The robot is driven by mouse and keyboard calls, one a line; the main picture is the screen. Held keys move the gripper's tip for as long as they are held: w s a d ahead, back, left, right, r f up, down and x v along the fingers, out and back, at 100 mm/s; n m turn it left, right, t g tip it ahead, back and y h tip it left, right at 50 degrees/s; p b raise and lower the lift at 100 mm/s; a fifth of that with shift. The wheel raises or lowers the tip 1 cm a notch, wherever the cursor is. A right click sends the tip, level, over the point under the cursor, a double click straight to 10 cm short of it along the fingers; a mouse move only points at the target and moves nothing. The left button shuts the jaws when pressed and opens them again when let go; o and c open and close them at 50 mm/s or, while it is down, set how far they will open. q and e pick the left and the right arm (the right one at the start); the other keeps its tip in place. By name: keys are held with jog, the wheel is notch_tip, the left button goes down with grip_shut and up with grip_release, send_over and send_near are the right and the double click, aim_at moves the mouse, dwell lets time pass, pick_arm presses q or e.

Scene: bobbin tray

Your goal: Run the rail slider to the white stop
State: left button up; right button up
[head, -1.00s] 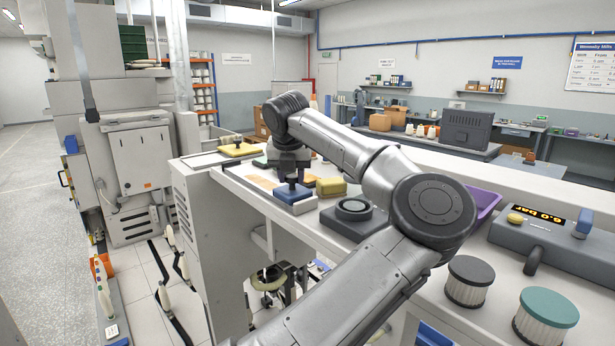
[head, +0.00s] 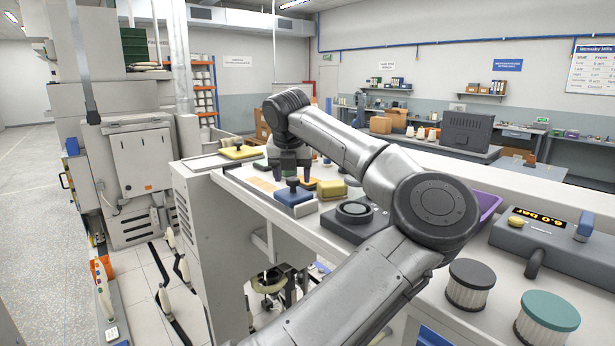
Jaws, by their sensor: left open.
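The rail slider appears to be the blue block (head: 294,197) with a dark knob on top, on the white bench in the head view. It sits right beside a low white block (head: 306,209), which looks like the white stop; from here they seem to touch, though a thin gap cannot be ruled out. My left gripper (head: 291,173) is open, its two dark fingers spread apart on either side of the knob and slightly above it. The rail under the slider is mostly hidden. My right gripper is not in view.
A yellow block (head: 331,189) and a dark box with a round top (head: 355,211) stand right of the slider. A yellow knobbed plate (head: 240,153) lies farther left. A grey unit with a display (head: 545,240) and two ribbed canisters (head: 469,287) are at the right.

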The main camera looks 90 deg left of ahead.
pick_arm(q)
jog(key=w+p+v, duration=0.1)
jog(key=v, duration=1.1)
jog(key=shift+s+r, duration=0.35)
jog(key=shift+s, duration=0.15)
